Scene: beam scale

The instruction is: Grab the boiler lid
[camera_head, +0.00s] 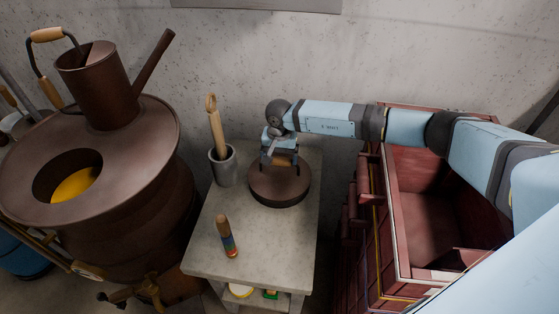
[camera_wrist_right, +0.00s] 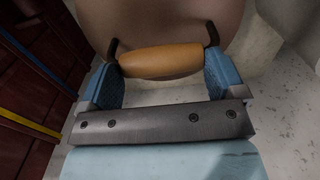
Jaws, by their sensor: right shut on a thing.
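The boiler lid (camera_head: 279,190) is a round brown disc with a wooden handle. It is at the back of the grey stone-topped table, and I cannot tell whether it touches the top. My right gripper (camera_head: 280,160) is above the lid, with its fingers at the handle. In the right wrist view the orange-brown handle (camera_wrist_right: 160,60) on dark brackets lies between the blue fingers of my right gripper (camera_wrist_right: 165,82), which is shut on it. The brown boiler (camera_head: 130,165) at the left has an open round hole with yellow inside. My left gripper is not in view.
A brown watering can (camera_head: 98,85) stands on the boiler. A grey cup (camera_head: 223,166) with a wooden-handled tool stands left of the lid. A striped wooden-topped stick (camera_head: 227,238) is near the table's front. Red crates (camera_head: 403,262) are at the right. The table's front right is clear.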

